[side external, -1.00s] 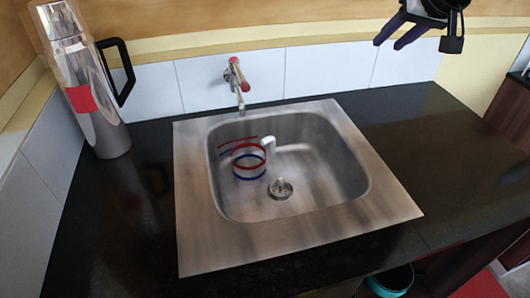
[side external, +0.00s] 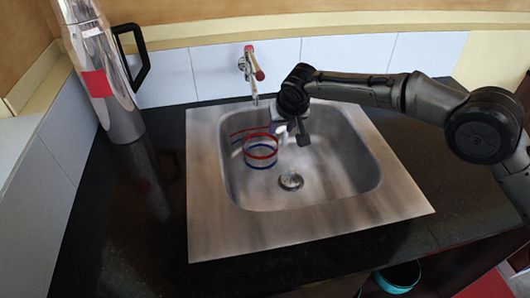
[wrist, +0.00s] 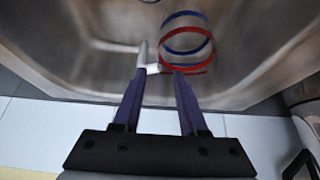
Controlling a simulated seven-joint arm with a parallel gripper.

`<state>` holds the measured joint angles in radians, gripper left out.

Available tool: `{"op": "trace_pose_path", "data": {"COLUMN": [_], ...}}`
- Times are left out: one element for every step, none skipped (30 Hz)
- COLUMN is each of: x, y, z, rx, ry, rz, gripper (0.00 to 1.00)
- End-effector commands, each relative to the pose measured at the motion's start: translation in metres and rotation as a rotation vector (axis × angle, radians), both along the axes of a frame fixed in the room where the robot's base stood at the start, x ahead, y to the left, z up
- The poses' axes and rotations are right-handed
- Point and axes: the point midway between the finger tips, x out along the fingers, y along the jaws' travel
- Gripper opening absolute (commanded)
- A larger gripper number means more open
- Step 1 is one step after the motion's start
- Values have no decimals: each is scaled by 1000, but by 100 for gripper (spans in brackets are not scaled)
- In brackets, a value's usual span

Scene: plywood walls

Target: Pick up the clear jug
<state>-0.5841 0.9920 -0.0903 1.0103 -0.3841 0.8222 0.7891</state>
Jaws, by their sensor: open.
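The clear jug (side external: 261,152) stands in the sink (side external: 215,222), see-through with red and blue rings and a white handle. In the wrist view its rings (wrist: 187,42) show at the top centre, and its white handle (wrist: 153,68) is at the tips of my fingers. My gripper (wrist: 160,74) is open, with its two purple fingers apart and pointing at the handle. The handle seems to lie near the left fingertip; I cannot tell if they touch. In the side view my gripper (side external: 287,133) is over the sink, just right of the jug, partly hiding the handle.
A tap (side external: 252,72) stands behind the sink. A tall silver flask (side external: 104,75) with a black handle is at the back left. Dark counter (side external: 115,225) is clear left of the sink. The drain (side external: 291,181) is at the sink's bottom.

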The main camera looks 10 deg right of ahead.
Motion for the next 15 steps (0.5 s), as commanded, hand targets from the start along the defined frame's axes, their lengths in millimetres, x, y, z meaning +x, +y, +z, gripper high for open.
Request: {"op": "trace_pose_path", "data": {"x": [5, 7, 11, 13, 14, 16, 17, 18, 19, 20, 20, 22, 23, 24, 27], "y": [0, 0, 0, 0, 0, 0, 0, 0, 0, -1, -1, -1, -1, -1, -1], "z": [-10, -14, -19, -22, -24, -27, -29, -30, -31, -33, -34, -37, -39, -43, -48], "rx": [-1, 0, 0, 0, 0, 0, 1, 1, 1, 1, 0, 0, 0, 0, 0], "ry": [1, 1, 0, -1, 0, -1, -2, -2, -2, -2, -1, 0, 0, 0, 1], "rz": [0, 0, 0, 0, 0, 0, 0, 0, 0, 0, 0, -1, -1, -1, -1], "gripper": [42, 42, 42, 42, 42, 42, 42, 42, 42, 42, 42, 42, 42, 42, 42]}}
